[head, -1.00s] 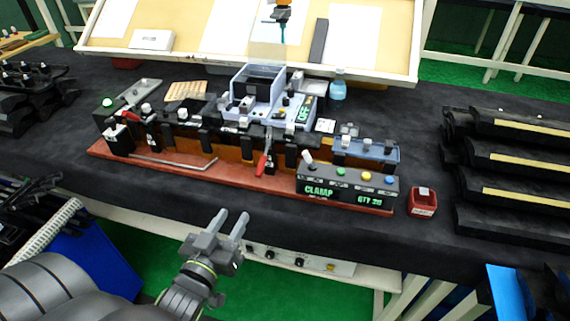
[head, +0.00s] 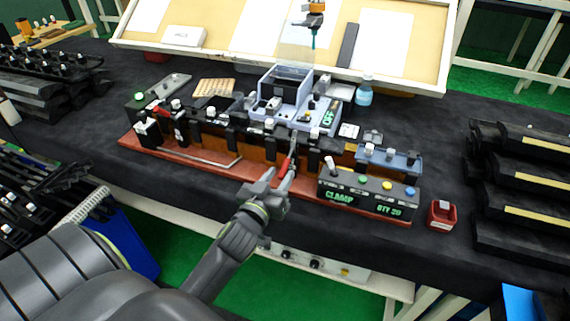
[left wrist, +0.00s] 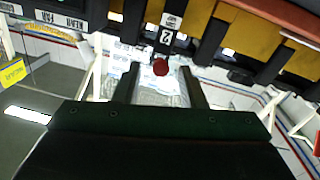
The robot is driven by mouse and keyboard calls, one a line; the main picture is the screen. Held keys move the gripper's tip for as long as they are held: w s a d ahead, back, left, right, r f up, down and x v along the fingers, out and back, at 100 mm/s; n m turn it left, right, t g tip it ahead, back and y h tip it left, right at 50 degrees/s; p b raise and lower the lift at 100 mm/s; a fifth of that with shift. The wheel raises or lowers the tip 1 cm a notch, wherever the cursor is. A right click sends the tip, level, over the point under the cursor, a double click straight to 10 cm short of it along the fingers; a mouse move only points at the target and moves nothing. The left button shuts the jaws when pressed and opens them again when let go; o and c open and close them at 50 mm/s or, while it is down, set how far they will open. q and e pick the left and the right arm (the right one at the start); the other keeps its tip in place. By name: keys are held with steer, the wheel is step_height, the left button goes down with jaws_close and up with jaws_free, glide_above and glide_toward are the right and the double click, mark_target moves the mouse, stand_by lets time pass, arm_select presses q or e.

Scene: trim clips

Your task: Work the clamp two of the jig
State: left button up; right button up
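The jig is a long row of black and orange-brown fixtures on a red base (head: 222,177). Clamp two has a red handle (head: 286,163) low on the jig's front, left of the control box. In the left wrist view its red end (left wrist: 160,67) shows below a label reading 2 (left wrist: 165,38). My left gripper (head: 284,184) is at this handle, in front of the jig. Its two fingers (left wrist: 160,88) are apart, with the red end between them in the picture; contact with either finger cannot be made out. My right gripper is out of view.
The control box (head: 368,194) reads CLAMP and QTY 20, with a lever and coloured buttons. Black stepped racks (head: 520,185) fill the table's right.

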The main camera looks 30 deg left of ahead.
arm_select(q)
steer(key=shift+w+a, duration=0.2)
steer(key=shift+w, duration=0.8)
steer(key=shift+w+a, duration=0.15)
steer(key=shift+w, duration=0.85)
jaws_close()
